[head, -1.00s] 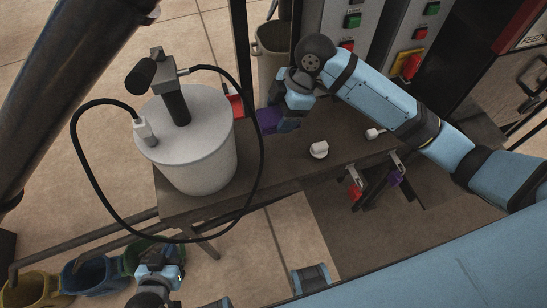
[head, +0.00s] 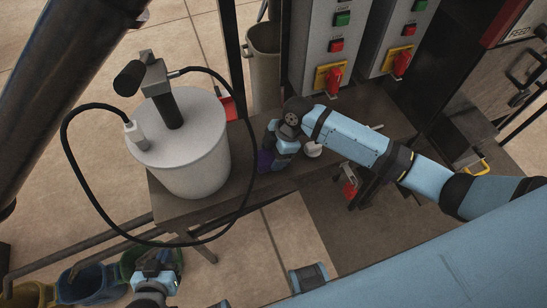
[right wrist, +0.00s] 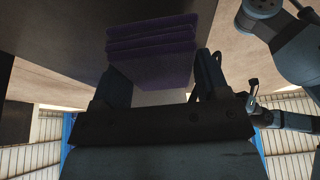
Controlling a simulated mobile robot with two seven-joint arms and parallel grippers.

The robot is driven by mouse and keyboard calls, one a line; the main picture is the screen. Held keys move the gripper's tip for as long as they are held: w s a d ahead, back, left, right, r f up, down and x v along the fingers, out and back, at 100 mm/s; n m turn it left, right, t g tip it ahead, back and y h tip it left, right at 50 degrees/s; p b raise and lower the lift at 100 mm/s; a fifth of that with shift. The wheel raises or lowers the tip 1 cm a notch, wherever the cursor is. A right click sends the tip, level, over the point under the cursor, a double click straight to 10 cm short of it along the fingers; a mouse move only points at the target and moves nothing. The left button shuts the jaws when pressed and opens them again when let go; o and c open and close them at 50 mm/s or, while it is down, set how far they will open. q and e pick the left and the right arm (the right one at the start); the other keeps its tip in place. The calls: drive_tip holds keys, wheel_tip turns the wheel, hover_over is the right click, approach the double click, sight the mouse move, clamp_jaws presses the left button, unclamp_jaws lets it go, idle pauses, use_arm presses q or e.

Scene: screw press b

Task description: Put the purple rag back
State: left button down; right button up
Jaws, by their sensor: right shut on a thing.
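The purple rag (head: 264,161) shows at the lower end of my right gripper (head: 272,156), near the front edge of the dark bench (head: 235,185). In the right wrist view the rag (right wrist: 150,48) is a thick folded stack between the two fingers (right wrist: 155,88), which are shut on it. I cannot tell whether the rag touches the bench. My left gripper (head: 157,264) is low at the left, away from the bench. Its fingers are too small to read.
A white drum (head: 185,150) with a black cable stands left on the bench. A white knob (head: 312,149) is beside my right gripper, and a red item (head: 350,187) hangs below the front edge. Grey control panels (head: 325,50) stand behind. Coloured buckets (head: 90,280) are lower left.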

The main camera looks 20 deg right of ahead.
wheel_tip(320, 180, down, 3)
drive_tip(key=shift+r, duration=0.1)
drive_tip(key=o, duration=1)
drive_tip(key=v, duration=1.2)
